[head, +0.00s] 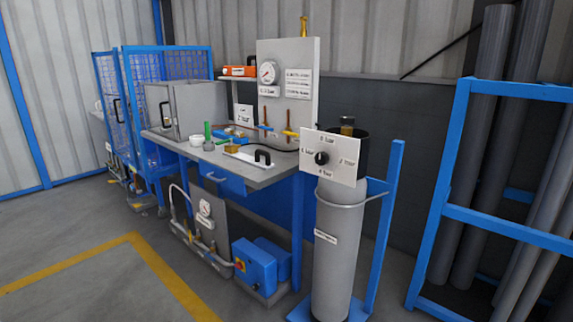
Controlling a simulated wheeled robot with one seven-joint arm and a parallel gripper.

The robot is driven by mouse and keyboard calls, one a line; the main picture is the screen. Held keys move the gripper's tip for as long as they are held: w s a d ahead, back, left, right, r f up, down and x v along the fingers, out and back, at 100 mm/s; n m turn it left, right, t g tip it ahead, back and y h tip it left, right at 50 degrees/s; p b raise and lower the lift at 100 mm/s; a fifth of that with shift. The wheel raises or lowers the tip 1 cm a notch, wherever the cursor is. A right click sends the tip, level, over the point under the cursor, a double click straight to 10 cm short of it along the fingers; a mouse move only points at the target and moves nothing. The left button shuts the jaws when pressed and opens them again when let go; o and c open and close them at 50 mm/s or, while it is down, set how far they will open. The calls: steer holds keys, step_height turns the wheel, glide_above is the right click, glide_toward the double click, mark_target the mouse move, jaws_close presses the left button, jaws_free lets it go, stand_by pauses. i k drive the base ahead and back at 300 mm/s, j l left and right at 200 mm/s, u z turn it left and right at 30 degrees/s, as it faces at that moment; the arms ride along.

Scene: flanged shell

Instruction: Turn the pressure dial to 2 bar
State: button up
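The pressure dial (321,158) is a small black knob at the centre of a white square plate (345,171). The plate is fixed at the top of a grey gas cylinder (338,250). Small labels in bar stand above, right of, below and left of the knob. The right one seems to read 2 bar and the lower one 4 bar; the others are too small to read surely. Which label the knob points to cannot be told. My gripper is not in view.
A grey-topped workbench (262,176) stands left of the cylinder, with a gauge panel (300,108) behind. A blue pump unit (254,266) sits on the floor below it. A blue rack (498,223) with grey pipes stands at the right. The floor at the front left is clear.

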mark_target(321, 159)
steer(key=i+u, duration=0.25)
steer(key=i+j+z, duration=0.3)
steer(key=i+j, duration=0.5)
steer(key=j, duration=0.1)
